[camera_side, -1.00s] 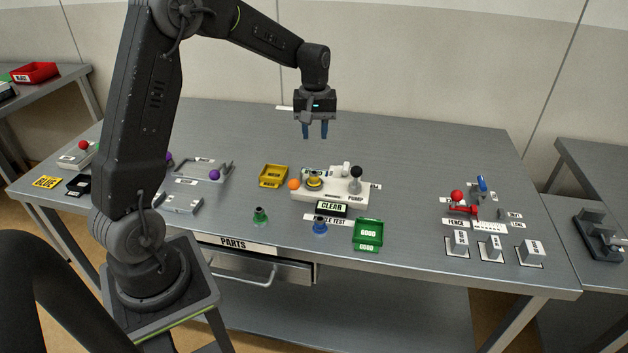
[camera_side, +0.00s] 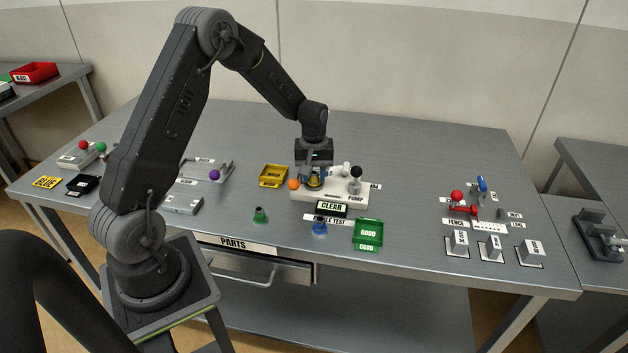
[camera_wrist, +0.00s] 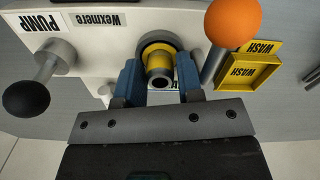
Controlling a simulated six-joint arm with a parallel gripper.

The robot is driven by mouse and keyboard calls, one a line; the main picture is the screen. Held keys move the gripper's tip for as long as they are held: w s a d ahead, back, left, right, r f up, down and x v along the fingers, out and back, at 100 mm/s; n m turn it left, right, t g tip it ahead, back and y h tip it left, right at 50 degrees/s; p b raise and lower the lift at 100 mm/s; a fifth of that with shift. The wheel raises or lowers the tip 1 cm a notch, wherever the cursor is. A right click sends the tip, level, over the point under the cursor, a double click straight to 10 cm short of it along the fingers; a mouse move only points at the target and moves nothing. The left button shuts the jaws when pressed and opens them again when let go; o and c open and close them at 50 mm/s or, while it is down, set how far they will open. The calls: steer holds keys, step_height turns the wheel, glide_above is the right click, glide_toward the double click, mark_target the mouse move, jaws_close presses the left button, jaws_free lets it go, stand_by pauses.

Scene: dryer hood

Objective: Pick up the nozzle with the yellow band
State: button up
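The nozzle with the yellow band (camera_wrist: 159,66) stands in a round dark seat on the white pump block (camera_side: 338,194). It also shows in the side view (camera_side: 314,181), partly hidden between the fingers. My gripper (camera_wrist: 160,82) is lowered over it with its blue fingers open, one on each side of the nozzle. In the wrist view a gap shows at the sides, though I cannot tell whether either finger touches it.
An orange ball knob (camera_wrist: 233,22) stands close beside the right finger in the wrist view. A black-knobbed lever (camera_side: 356,173) is on the pump. The yellow WASH tray (camera_side: 273,176), green nozzle (camera_side: 260,215), blue nozzle (camera_side: 320,227) and green GOOD tray (camera_side: 368,234) are around it.

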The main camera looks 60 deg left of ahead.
steer(key=shift+f, duration=0.35)
steer(key=shift+c, duration=0.3)
jaws_close()
steer(key=shift+r, duration=0.1)
